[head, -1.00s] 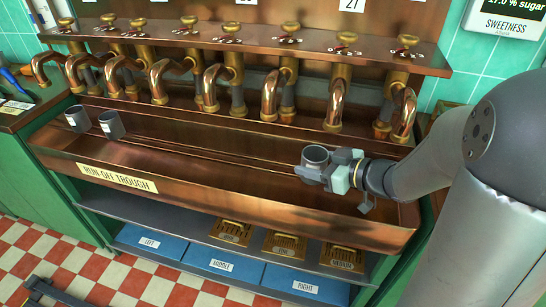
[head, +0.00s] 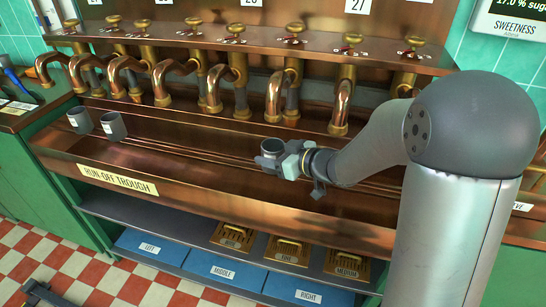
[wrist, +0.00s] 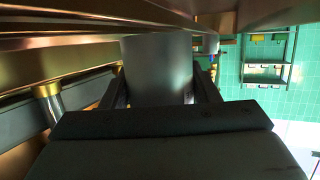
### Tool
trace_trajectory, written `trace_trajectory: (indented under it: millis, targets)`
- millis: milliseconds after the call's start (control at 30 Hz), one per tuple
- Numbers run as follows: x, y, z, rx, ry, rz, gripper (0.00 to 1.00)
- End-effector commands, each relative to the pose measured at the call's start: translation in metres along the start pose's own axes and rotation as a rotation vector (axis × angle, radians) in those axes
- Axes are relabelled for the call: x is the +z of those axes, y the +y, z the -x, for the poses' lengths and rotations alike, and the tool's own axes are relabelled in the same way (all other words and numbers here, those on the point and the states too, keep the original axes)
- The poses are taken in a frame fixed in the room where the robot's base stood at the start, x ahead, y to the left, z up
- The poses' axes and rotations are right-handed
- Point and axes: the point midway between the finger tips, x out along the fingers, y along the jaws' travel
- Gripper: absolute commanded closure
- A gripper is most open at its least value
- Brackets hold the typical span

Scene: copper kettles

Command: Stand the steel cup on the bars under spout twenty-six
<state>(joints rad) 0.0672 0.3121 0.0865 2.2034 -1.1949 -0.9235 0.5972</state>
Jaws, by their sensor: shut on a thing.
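My gripper (head: 272,158) is shut on a grey steel cup (head: 272,144). It holds the cup upright, mouth up, over the copper trough, right of its middle. In the wrist view the cup's grey wall (wrist: 157,70) stands between the two dark fingers (wrist: 155,98). Thin bars (head: 200,157) run lengthwise along the trough. I cannot tell whether the cup's base touches them. A row of curved copper spouts (head: 275,98) hangs behind the cup. The plate (head: 357,5) at the upper right reads 27.
The run-off trough's front wall (head: 220,198) is a raised edge. Brass grates (head: 288,250) and blue left, middle and right panels (head: 208,267) are below. The trough between the cups is clear.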

Motion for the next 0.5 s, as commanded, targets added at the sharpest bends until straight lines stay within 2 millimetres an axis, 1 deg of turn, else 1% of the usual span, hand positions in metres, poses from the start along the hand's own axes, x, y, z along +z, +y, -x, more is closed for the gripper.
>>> trace_trajectory:
  millis: [200,333,367,400,433,500]
  targets:
    - [-0.0005,0.0000,0.0002,0.000,0.001,0.002,0.73]
    - [0.0033,0.0000,-0.0008,0.000,0.001,0.001,0.73]
    - [0.0035,0.0001,-0.0008,0.000,0.001,0.001,0.42]
    - [0.0027,0.0000,-0.0006,0.000,0.001,0.002,0.31]
    - [0.0027,0.0000,-0.0006,0.000,0.001,0.002,0.23]
    - [0.0027,0.0000,-0.0006,0.000,0.001,0.002,0.23]
